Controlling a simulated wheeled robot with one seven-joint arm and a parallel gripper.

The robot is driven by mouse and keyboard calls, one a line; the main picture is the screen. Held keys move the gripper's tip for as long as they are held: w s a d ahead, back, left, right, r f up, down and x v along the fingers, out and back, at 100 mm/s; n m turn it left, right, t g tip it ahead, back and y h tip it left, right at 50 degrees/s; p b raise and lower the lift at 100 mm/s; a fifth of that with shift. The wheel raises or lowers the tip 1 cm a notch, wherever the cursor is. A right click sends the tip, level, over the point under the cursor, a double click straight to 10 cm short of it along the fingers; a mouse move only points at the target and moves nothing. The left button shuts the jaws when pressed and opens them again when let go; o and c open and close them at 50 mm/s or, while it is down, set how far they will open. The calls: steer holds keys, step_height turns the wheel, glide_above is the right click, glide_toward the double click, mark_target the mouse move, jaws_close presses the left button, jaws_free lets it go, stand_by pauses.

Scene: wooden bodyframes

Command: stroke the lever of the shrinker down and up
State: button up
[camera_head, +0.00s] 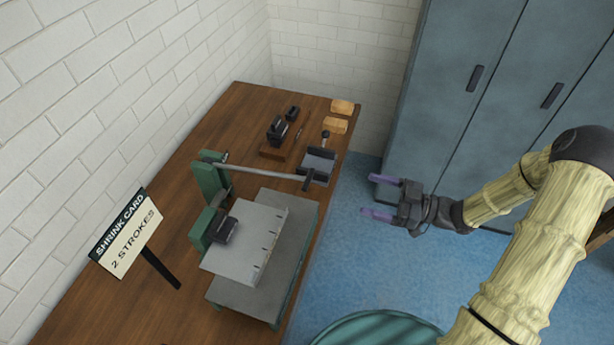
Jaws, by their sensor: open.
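The shrinker (208,186) is a green machine standing on the wooden bench. Its lever (262,173) is a grey bar that runs rightward from the top of the green body and ends in a dark cross grip (309,180) near the bench's right edge. A light grey metal sheet (245,240) with small notches along its right edge lies at the shrinker's dark jaws (222,230). My gripper (372,196) has purple fingertips. It is open and empty, over the blue floor to the right of the bench, apart from the lever grip.
A sign (127,234) reading "SHRINK CARD 2 STROKES" stands at left. A grey-green stand (300,215) lies under the sheet. Behind are a small vise-like tool (318,165), dark blocks (278,130) and wooden blocks (335,125). Blue lockers (450,90) stand behind my arm. A round green top (375,330) is at front.

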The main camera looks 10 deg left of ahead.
mark_target(310, 178)
steer(key=a+p, duration=0.1)
steer(key=a, duration=0.4)
steer(key=w+a+p, duration=0.1)
steer(key=a+p, duration=0.1)
steer(key=a, duration=0.3)
steer(key=a+p, duration=0.1)
steer(key=a, duration=0.5)
steer(key=shift+w, duration=0.15)
steer(key=shift+w+a+p, duration=0.15)
steer(key=shift+a+p, duration=0.2)
steer(key=shift+a, duration=0.35)
steer(key=shift+s, duration=0.2)
steer(key=shift+w+d, duration=0.1)
steer(key=shift+d, duration=0.15)
steer(key=c, duration=1.4)
steer(key=shift+r, duration=0.1)
steer(key=shift+a, duration=0.1)
